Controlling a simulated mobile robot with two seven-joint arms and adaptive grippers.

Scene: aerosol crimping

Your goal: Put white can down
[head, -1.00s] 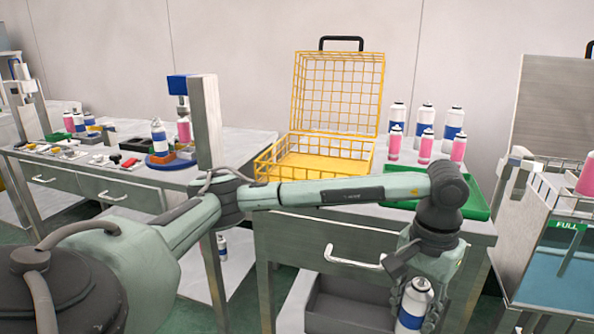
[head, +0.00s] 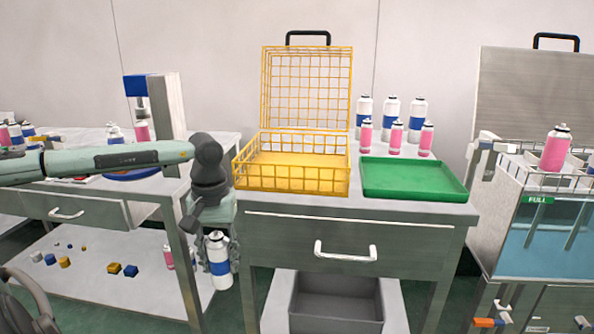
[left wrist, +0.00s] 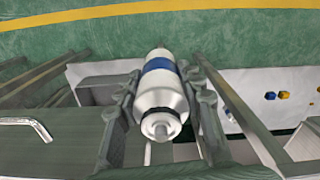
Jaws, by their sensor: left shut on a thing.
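My left gripper (head: 214,241) is shut on a white can (head: 219,262) with a blue band. It holds the can upright in front of the gap between two benches, below the bench-top level. In the left wrist view the white can (left wrist: 160,97) lies between the two fingers, with its capped top toward the camera and the green floor beyond. My right gripper is not in view.
A yellow wire basket (head: 290,178) with its lid up and an empty green tray (head: 413,178) stand on the middle bench. White and pink cans (head: 396,137) stand behind the tray. A grey bin (head: 336,304) sits below. A water tank (head: 560,235) is at right.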

